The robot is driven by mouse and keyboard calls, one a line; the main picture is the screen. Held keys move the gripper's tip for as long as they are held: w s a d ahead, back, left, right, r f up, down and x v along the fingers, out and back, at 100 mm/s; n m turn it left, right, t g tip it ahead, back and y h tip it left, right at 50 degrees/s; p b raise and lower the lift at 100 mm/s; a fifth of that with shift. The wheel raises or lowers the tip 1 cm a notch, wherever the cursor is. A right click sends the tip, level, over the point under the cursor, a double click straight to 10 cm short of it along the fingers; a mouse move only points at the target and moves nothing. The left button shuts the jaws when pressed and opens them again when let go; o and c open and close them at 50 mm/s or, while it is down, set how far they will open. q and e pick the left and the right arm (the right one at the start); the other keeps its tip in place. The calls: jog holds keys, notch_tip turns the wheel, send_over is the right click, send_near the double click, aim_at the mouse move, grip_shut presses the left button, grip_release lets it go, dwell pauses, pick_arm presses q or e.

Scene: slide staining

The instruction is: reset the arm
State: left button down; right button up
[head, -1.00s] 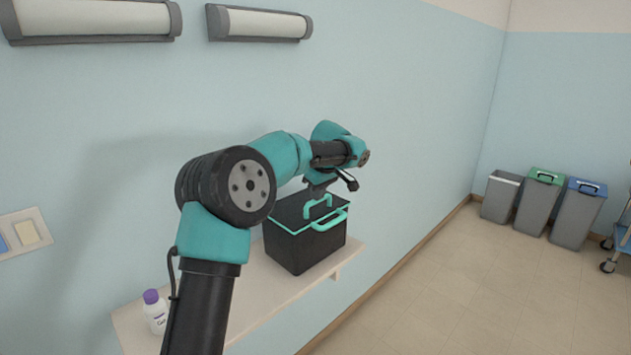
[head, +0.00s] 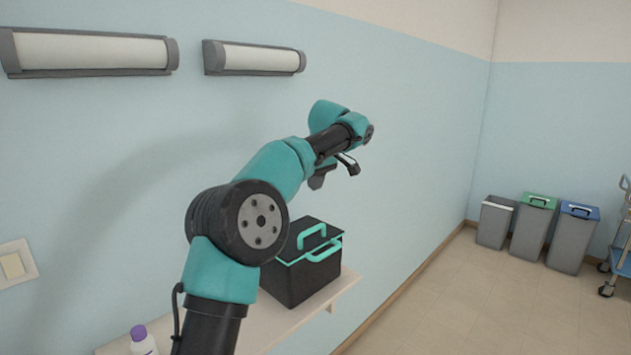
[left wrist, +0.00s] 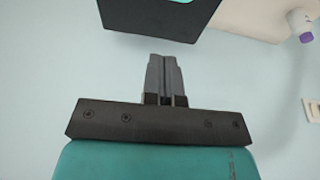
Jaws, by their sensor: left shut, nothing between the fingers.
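My left arm comes in from the lower left of the head view. Its gripper (head: 318,180) hangs above the black box with teal handles and is apart from it. In the left wrist view the two fingers of the left gripper (left wrist: 164,75) are together with nothing between them. The black box (head: 302,276) stands closed on a shelf against the wall. Its edge also shows at the top of the left wrist view (left wrist: 150,20). My right gripper is not in these views.
The pale shelf (head: 262,326) also holds a white bottle with a purple cap (head: 142,342). Several grey bins, one of them blue-lidded (head: 572,240), stand at the far right beside a blue cart (head: 620,262). Wall lamps (head: 262,58) are above. The air around the gripper is clear.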

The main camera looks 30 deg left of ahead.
pick_arm(q)
jog(key=shift+r, duration=0.25)
dwell(0.3)
jog(key=w+d+f+m+h, duration=0.1)
jog(key=w+d+f+m, duration=0.15)
jog(key=d+f, duration=0.55)
jog(key=w+d+f+m, duration=0.1)
jog(key=d+f+m, duration=0.2)
jog(key=f, duration=0.8)
jog(key=w+d+f+m+h, duration=0.1)
jog(key=w+d+f+m, duration=0.15)
jog(key=d+f, duration=0.55)
jog(key=s+a+f+m+h, duration=0.1)
jog(key=s+f+m+h, duration=0.1)
jog(key=s+f, duration=1)
jog(key=s+a+f+m+h, duration=0.2)
jog(key=s+f, duration=0.5)
jog(key=f, duration=0.9)
jog(key=s+a+f, duration=0.1)
jog(key=s+f, duration=0.1)
jog(key=s, duration=0.9)
jog(key=s+a+f, duration=0.2)
jog(key=s+f, duration=0.1)
jog(key=s, duration=0.7)
jog(key=shift+s+f+m+h, duration=0.3)
jog(key=shift+s+f+h, duration=0.05)
jog(key=shift+h, duration=0.05)
